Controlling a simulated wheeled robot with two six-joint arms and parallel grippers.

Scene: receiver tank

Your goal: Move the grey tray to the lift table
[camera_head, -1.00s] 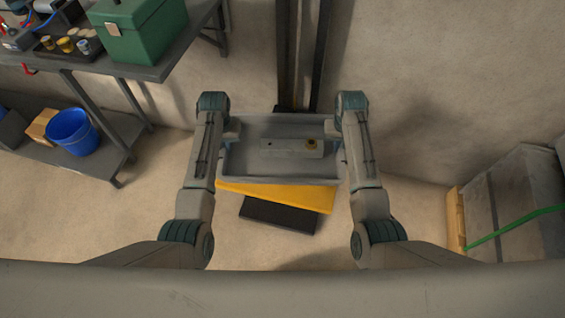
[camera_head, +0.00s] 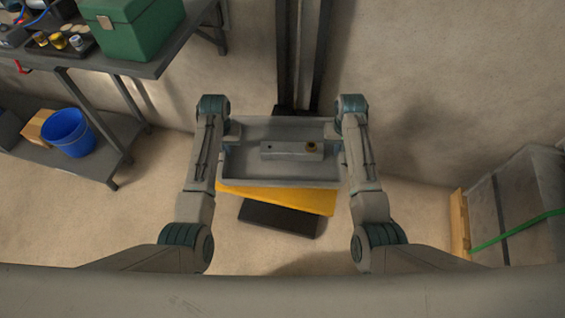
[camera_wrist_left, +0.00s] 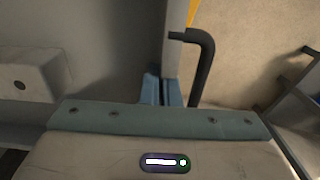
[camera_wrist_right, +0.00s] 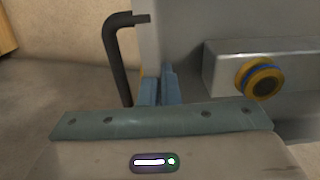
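The grey tray (camera_head: 230,172) is between my two arms in the head view, with a grey block (camera_head: 290,151) with a brass fitting inside it. The yellow top of the lift table (camera_head: 280,201) shows below the tray's near edge, slightly turned to it. I cannot tell whether the tray touches it. My left gripper (camera_wrist_left: 162,88) is shut on the tray's left wall, beside a black bent handle (camera_wrist_left: 203,65). My right gripper (camera_wrist_right: 160,85) is shut on the right wall, beside another black handle (camera_wrist_right: 118,60). The fingertips are hidden in the head view.
A workbench with a green box (camera_head: 130,27) stands at the upper left, with a blue bucket (camera_head: 68,132) on its lower shelf. A strapped grey crate (camera_head: 515,208) is at the right. A dark upright mast (camera_head: 303,55) rises behind the tray.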

